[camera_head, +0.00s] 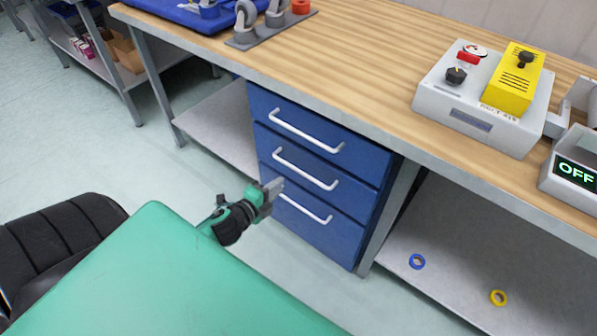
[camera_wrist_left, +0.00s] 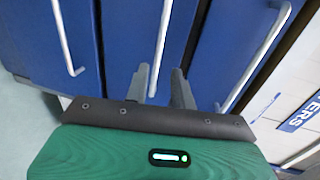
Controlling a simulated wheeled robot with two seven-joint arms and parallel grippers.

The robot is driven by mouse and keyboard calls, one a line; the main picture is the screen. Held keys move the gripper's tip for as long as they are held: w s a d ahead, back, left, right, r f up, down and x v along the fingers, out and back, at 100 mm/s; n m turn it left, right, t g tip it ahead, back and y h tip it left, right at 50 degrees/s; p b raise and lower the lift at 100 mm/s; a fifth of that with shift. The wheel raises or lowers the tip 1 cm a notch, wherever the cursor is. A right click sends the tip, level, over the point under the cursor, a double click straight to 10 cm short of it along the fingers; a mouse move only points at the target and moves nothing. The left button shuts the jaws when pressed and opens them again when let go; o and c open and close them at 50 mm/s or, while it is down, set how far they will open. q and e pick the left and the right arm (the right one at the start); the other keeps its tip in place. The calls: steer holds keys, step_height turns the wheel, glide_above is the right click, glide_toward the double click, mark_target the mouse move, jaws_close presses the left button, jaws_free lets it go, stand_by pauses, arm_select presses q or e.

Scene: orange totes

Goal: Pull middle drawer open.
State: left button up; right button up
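A blue drawer unit with three stacked drawers stands under the workbench, each with a white bar handle. All three fronts look flush. The middle drawer (camera_head: 346,192) has its handle (camera_head: 305,168) across its upper part. My left gripper (camera_head: 277,187) is in front of the unit, near the left end of the middle handle. In the left wrist view the two grey fingers (camera_wrist_left: 162,86) are apart, and the end of the middle handle (camera_wrist_left: 162,45) shows between them. I cannot tell whether they touch it. My right gripper is not in view.
The top drawer (camera_head: 290,108) and bottom drawer (camera_head: 318,238) lie above and below. The wooden benchtop (camera_head: 330,65) overhangs the unit and carries a control box (camera_head: 470,100). A lower shelf (camera_head: 450,235) holds a blue ring and a yellow ring. Floor left of the unit is clear.

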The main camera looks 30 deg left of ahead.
mark_target(299, 170)
arm_select(q)
steer(key=x, duration=1)
steer(key=shift+w+a+f+b, duration=0.1)
steer(key=shift+w+b, duration=0.2)
steer(key=shift+b, duration=0.1)
steer(key=shift+w, duration=0.1)
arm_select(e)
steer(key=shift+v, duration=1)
arm_select(q)
steer(key=shift+c, duration=0.5)
jaws_close()
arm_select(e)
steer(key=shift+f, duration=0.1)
